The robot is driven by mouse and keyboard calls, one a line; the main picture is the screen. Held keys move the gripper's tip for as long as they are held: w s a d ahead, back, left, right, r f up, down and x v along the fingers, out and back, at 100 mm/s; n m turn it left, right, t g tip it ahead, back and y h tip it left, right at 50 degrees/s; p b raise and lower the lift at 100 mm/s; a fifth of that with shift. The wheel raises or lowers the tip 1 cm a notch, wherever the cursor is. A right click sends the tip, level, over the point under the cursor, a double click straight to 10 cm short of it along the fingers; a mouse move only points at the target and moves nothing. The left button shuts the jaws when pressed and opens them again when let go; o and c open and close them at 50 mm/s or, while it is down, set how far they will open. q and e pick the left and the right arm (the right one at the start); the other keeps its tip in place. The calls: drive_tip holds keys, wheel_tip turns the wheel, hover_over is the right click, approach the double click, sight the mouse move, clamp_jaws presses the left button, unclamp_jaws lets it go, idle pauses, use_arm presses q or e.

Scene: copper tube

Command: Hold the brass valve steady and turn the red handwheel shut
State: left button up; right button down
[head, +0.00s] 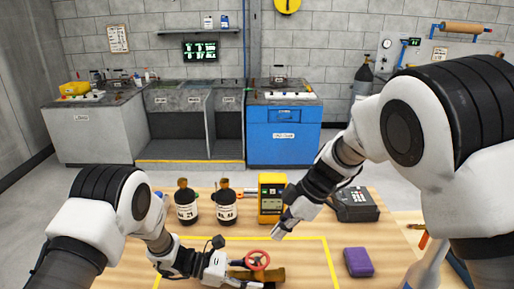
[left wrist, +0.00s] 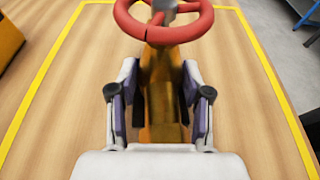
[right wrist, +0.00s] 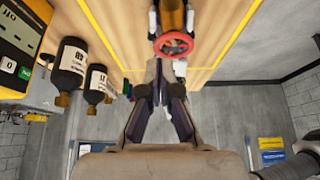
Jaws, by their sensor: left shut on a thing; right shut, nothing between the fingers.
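The brass valve (head: 274,273) lies on the wooden table at the front, with its red handwheel (head: 257,260) on top. My left gripper (head: 246,276) is shut on the valve's brass body. In the left wrist view, its fingers (left wrist: 160,105) press on both sides of the brass body (left wrist: 163,130), just below the red handwheel (left wrist: 160,34). My right gripper (head: 279,231) is shut and empty, above and beyond the handwheel in the head view. In the right wrist view, its closed fingertips (right wrist: 158,72) point toward the handwheel (right wrist: 186,43) and appear apart from it. Contact is not visible.
Two dark bottles (head: 187,209) (head: 226,208) and a yellow meter (head: 270,190) stand behind the valve. A dark keypad device (head: 355,205) is behind right, and a purple block (head: 358,262) lies right. Yellow tape (head: 329,262) outlines mostly clear table around the valve.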

sight(257, 262)
wheel_tip(257, 262, down, 6)
idle(0.4)
drive_tip(key=shift+s+a, duration=0.15)
idle(0.3)
drive_tip(key=shift+s, duration=0.4)
drive_tip(key=shift+s, duration=1.1)
drive_tip(key=shift+s, duration=0.3)
